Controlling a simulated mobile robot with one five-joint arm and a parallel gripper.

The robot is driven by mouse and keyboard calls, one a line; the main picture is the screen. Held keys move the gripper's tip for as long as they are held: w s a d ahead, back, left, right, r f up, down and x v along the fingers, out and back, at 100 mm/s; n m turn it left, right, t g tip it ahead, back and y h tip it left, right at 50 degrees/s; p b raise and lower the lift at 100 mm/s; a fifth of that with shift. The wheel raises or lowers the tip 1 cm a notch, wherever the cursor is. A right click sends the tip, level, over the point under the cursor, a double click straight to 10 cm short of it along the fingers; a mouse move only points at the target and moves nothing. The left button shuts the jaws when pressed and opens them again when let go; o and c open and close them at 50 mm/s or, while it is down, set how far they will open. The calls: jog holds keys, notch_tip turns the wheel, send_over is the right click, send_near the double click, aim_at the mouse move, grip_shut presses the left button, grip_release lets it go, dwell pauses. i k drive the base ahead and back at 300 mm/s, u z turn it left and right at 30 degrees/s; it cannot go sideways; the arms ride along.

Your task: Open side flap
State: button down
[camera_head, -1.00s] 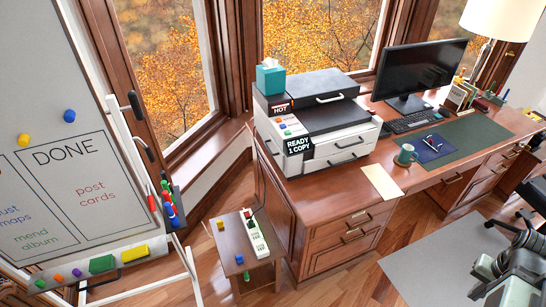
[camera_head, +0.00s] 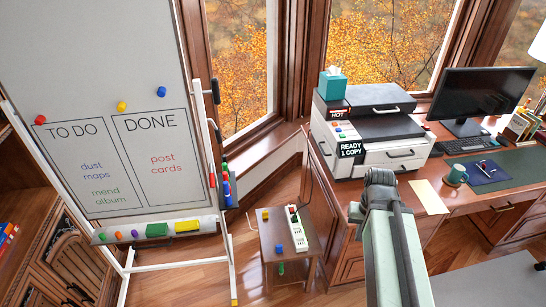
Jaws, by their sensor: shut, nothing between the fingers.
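The printer (camera_head: 385,150) stands on the desk, white and dark grey, with a dark lid, grey handles and a panel reading "READY 1 COPY". Its narrow left side (camera_head: 321,132) faces the whiteboard and is seen at a steep angle. No separate side flap can be made out there, open or shut. A "HOT" label is at the upper left of its front. My pale green and grey arm rises from the bottom edge to a dark joint in front of the desk, below the printer. No fingers show, so my gripper is not in view.
The wooden desk (camera_head: 470,208) also holds a monitor (camera_head: 480,100), a mug (camera_head: 456,174), paper and a tissue box (camera_head: 332,84) on the printer. A small side table (camera_head: 272,240) with a power strip (camera_head: 296,228) stands left of the desk. A whiteboard (camera_head: 95,80) stands farther left.

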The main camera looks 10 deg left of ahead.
aim_at(329, 155)
jog(key=u, duration=0.25)
jog(key=i, duration=1)
jog(key=u, duration=1.65)
jog(key=k, duration=1.4)
jog(key=u, duration=0.4)
jog(key=i, duration=1.15)
jog(key=u, duration=0.1)
